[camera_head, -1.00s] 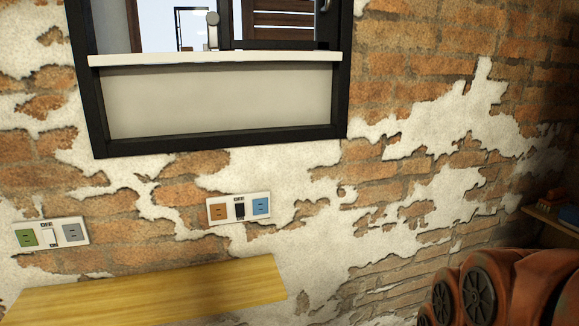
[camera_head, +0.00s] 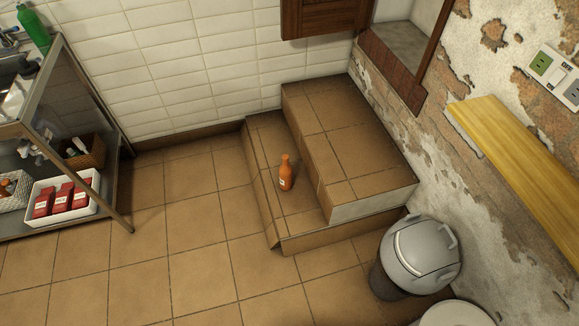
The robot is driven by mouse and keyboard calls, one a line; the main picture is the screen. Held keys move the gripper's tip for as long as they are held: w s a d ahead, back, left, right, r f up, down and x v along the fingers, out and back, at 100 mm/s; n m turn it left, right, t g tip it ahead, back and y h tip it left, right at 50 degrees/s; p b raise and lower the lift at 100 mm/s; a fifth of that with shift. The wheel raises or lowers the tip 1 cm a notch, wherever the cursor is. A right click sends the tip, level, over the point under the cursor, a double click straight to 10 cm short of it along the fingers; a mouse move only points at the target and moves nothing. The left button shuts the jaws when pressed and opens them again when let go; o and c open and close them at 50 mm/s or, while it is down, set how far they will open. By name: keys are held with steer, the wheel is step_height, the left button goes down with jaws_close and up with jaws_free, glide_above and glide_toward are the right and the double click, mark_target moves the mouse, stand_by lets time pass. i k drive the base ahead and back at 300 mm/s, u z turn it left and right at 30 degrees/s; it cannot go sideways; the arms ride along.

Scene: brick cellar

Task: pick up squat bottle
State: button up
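A small orange bottle (camera_head: 286,174) with a pale label stands upright on the lower tiled step, close to the riser of the higher step. A green bottle (camera_head: 34,30) stands at the top left on the metal counter. I cannot tell from this view which bottle is the squat one. My gripper is not in view.
A tiled two-level step (camera_head: 345,125) fills the corner. A grey lidded bin (camera_head: 420,255) stands right of it. A metal shelf unit (camera_head: 75,85) at left holds a white tray (camera_head: 92,208) with red items. The tiled floor (camera_head: 190,235) between is clear.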

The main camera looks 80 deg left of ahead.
mark_target(285, 171)
steer(key=u, duration=1.6)
steer(key=k, duration=0.35)
steer(key=u, duration=1.25)
steer(key=i, duration=0.55)
steer(key=u, duration=0.45)
steer(key=i, duration=1.2)
steer(key=u, duration=0.65)
